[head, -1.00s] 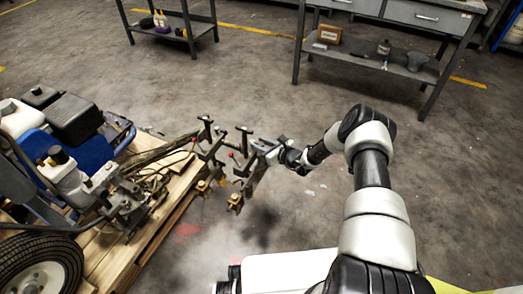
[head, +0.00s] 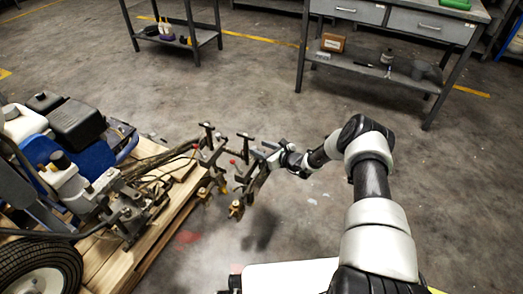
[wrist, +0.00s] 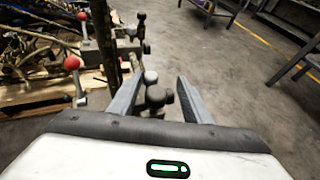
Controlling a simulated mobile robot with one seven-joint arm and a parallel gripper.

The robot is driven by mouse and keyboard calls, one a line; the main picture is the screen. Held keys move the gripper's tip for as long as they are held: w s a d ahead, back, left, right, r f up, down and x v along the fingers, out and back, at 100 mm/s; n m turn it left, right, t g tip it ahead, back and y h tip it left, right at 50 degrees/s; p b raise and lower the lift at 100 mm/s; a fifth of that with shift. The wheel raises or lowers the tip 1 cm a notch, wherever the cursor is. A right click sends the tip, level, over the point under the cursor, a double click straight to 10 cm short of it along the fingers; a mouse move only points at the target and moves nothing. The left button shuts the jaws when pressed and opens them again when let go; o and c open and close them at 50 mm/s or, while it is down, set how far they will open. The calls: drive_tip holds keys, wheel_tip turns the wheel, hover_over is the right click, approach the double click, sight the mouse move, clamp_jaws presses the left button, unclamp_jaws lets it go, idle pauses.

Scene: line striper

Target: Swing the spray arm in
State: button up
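The line striper (head: 83,157) stands on a wooden pallet at the left in the head view. Its spray arm (head: 244,176), a dark bracket with a T-handle on top and a yellow-tipped end below, sticks out past the pallet's right edge. My gripper (head: 266,156) is at the upper right side of this arm. In the wrist view my gripper (wrist: 158,84) has its two fingers well apart. A dark round knob (wrist: 157,96) shows between them, with a gap to the right finger. Whether the left finger touches anything is unclear.
A similar bracket (head: 211,160) stands just left of the spray arm. Red-balled levers (wrist: 72,63) are near my left finger. A grey workbench (head: 372,70) and a low shelf (head: 180,41) stand behind. The floor between them and the pallet is clear.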

drive_tip(key=shift+s, duration=0.1)
drive_tip(key=p+v, duration=0.5)
drive_tip(key=v, duration=1.2)
drive_tip(key=shift+r, duration=0.15)
drive_tip(key=shift+s, duration=0.1)
